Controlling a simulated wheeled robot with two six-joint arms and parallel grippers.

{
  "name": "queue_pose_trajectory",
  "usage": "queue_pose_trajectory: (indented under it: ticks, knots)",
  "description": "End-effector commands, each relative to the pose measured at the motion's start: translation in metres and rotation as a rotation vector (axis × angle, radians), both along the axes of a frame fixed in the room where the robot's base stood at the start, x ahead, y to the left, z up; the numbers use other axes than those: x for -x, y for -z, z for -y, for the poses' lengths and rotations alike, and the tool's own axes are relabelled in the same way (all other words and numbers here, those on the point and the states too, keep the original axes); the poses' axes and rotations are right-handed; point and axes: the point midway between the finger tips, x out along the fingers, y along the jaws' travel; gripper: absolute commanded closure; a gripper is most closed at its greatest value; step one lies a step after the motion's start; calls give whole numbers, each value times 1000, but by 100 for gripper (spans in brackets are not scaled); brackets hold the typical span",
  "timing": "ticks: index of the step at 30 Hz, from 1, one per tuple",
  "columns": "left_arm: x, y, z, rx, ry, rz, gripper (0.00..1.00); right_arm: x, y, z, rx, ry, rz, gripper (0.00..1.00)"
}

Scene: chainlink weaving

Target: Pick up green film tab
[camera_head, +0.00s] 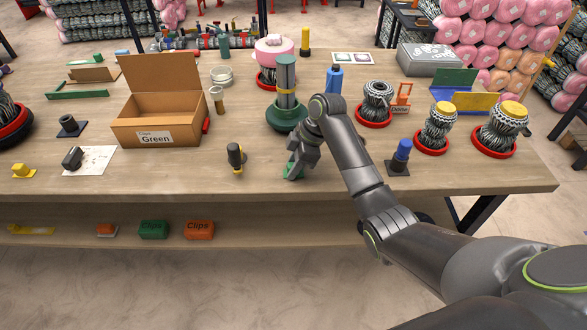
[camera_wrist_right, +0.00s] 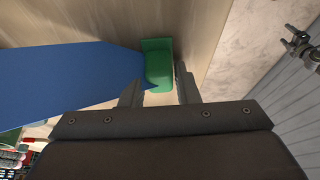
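The green film tab (camera_wrist_right: 157,62) lies on the wooden table near its front edge; it appears in the right wrist view beyond and between my fingertips. A bit of green also shows under my gripper in the head view (camera_head: 292,171), mostly hidden by the fingers. My right gripper (camera_head: 295,168) points down at this spot. In the wrist view its two fingers (camera_wrist_right: 158,92) are spread apart, with the tab's near end close to the gap; I cannot tell whether they touch it. My left gripper is not in view.
A green cylinder on a round dark green base (camera_head: 286,118) stands just behind my gripper. A black-and-yellow tool (camera_head: 236,157) is to the left, a blue-topped post (camera_head: 401,155) to the right. A cardboard box (camera_head: 155,131) stands further left. A large blue shape (camera_wrist_right: 65,75) fills the wrist view's left.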

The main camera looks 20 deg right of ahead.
Motion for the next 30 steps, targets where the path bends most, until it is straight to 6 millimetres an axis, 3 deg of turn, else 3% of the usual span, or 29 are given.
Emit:
queue_pose_trajectory:
  ticks: [1,5,14,25,30]
  knots:
    - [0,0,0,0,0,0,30,0,0,0,0,0,0,78]
    - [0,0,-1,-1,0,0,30,0,0,0,0,0,0,95]
    - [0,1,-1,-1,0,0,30,-1,-6,0,1,0,2,95]
    - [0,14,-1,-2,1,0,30,-1,-76,1,1,-1,6,95]
    - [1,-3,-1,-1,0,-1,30,0,-98,0,0,0,1,95]
